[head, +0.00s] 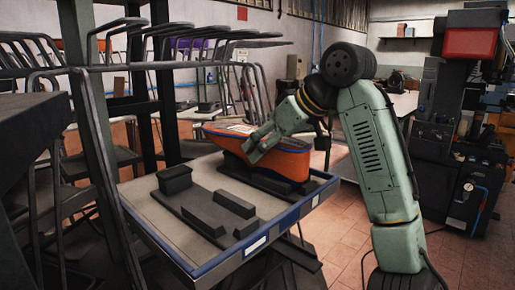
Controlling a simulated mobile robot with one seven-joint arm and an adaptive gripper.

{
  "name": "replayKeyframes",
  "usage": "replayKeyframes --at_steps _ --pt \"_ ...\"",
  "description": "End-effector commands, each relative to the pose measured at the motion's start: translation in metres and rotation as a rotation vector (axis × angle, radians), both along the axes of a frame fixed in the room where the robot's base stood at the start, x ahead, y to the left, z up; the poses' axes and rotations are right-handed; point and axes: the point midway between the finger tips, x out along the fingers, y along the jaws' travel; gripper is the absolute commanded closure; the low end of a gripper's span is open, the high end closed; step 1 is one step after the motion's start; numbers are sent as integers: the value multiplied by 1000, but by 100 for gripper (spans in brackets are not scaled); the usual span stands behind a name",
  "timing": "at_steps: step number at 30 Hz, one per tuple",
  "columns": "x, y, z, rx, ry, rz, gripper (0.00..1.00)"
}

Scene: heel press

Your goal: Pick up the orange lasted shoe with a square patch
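An orange lasted shoe (283,162) sits at the back of a grey tray (152,205), on a dark support. Its upper side is partly pale, and I cannot make out a square patch on it. My gripper (256,152) is at the shoe's near side and upper edge, its fingers pointing down to the left and overlapping the shoe in the picture. I cannot tell whether the fingers touch the shoe or how far apart they are. The gripper hides part of the shoe's middle.
Dark blocks (232,203) stand on the tray's front and left parts, with bare surface between them. A dark metal rack (92,125) rises at the left, holding purple (190,43) and orange things behind. A dark machine (455,140) stands at the right.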

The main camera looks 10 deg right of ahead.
Motion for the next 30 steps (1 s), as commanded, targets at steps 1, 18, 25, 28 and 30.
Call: replayKeyframes --at_steps 1,18,25,28,30 --pt "0 0 0 0 0 0 47" --pt "0 0 0 0 0 -1 85" --pt "0 0 0 0 0 -1 100" --pt "0 0 2 2 -5 -1 100" --pt "0 0 2 2 -5 -1 100"
